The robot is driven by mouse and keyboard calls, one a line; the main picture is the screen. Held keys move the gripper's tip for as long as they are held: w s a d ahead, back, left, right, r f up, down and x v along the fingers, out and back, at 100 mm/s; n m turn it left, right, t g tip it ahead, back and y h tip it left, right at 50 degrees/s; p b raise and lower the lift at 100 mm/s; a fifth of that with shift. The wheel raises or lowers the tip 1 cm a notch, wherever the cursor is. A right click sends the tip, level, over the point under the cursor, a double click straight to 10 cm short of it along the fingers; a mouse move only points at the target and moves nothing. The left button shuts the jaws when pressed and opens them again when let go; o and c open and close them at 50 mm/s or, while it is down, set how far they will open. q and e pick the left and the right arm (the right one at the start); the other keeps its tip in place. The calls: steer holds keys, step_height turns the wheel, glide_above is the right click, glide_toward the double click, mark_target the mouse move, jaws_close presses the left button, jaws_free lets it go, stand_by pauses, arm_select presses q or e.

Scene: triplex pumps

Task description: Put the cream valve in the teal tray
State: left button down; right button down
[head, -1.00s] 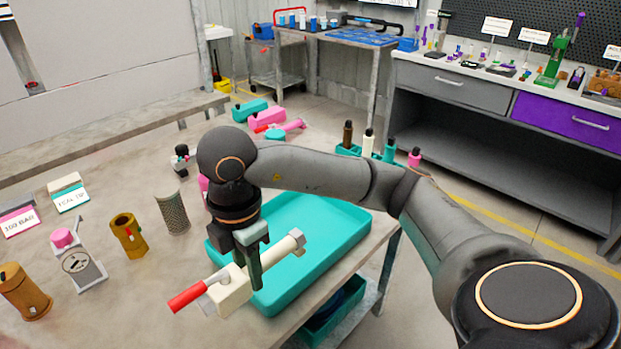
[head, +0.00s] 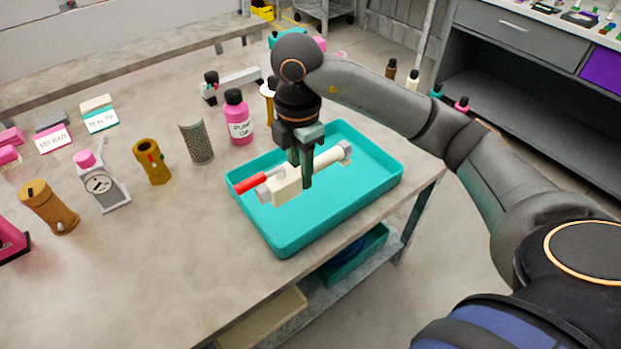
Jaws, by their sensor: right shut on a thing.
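The cream valve (head: 287,189) has a cream block body, a red handle at its left end and a grey-tipped pipe at its right end. My right gripper (head: 306,180) is shut on the valve's middle from above. The teal tray (head: 298,233) lies on the table near its right edge. The valve is over the inside of the tray, within its rim in the picture. I cannot tell whether it touches the tray floor. My left gripper is not in view.
A pink bottle (head: 239,120) stands just behind the tray's left corner. A mesh cylinder (head: 196,141), a brown-gold cylinder (head: 152,162), a grey gauge (head: 101,184) and a brown canister (head: 49,207) stand to the left. The table front is clear.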

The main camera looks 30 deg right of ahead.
steer(key=w+d+f, duration=0.4)
steer(key=f, duration=0.1)
steer(key=shift+w, duration=0.1)
steer(key=shift+w+d+f, duration=0.35)
steer(key=shift+w+f, duration=0.1)
steer(key=shift+f, duration=0.2)
step_height(320, 180, down, 4)
steer(key=shift+w+d+r, duration=0.15)
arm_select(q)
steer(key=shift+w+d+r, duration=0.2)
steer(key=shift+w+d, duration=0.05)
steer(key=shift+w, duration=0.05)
arm_select(e)
steer(key=c, duration=1.1)
jaws_free()
steer(key=shift+f, duration=0.2)
steer(key=o, duration=0.5)
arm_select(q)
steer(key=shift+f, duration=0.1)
arm_select(e)
steer(key=shift+r, duration=0.1)
